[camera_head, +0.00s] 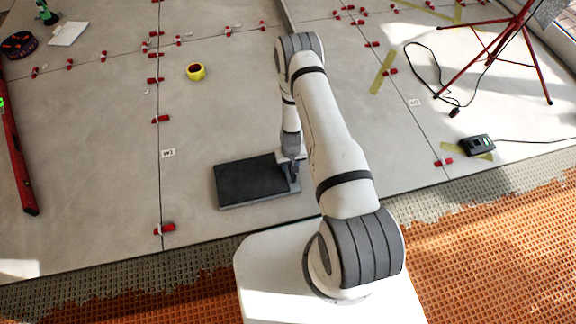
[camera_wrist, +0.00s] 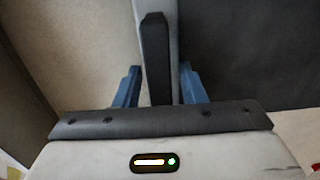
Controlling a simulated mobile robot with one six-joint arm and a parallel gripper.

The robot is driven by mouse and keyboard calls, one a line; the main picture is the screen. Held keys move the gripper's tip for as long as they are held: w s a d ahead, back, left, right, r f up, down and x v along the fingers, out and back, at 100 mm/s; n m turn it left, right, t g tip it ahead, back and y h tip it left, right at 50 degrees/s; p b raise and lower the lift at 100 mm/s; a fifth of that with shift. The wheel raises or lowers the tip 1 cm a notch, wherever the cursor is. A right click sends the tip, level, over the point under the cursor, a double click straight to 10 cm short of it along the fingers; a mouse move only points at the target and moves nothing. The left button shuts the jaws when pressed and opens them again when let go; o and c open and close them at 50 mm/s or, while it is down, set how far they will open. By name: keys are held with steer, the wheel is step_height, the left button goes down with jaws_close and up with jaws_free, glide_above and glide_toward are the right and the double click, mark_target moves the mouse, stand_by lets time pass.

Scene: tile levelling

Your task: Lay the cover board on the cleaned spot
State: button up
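The cover board (camera_head: 245,183), a dark rectangular panel with a grey edge, lies flat on the tiles in front of my base in the head view. In the wrist view its dark face (camera_wrist: 260,50) fills the right side. My gripper (camera_head: 291,175) is down at the board's right end. In the wrist view its two blue fingers (camera_wrist: 160,88) stand on either side of a dark upright bar (camera_wrist: 155,55) and a light grey strip. Whether they press on these is unclear. No cleaned spot can be made out; anything under the board is hidden.
Red levelling clips (camera_head: 161,119) line the joints. A yellow tape roll (camera_head: 195,71) lies behind the board. A red level (camera_head: 17,150) lies at left. A red tripod (camera_head: 500,40), a cable and a black device (camera_head: 477,145) are at right. Bare tile surrounds the board.

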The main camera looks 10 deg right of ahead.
steer(key=shift+o, duration=0.3)
step_height(320, 180, up, 41)
steer(key=s+p, duration=0.1)
steer(key=p, duration=0.4)
steer(key=s+a+r+t, duration=0.1)
steer(key=s+r, duration=1.8)
steer(key=shift+s+r, duration=0.15)
steer(key=shift+s, duration=0.25)
step_height(320, 180, up, 32)
steer(key=t+p, duration=0.1)
steer(key=p, duration=2.7)
steer(key=shift+t+p, duration=0.3)
steer(key=shift+t, duration=0.1)
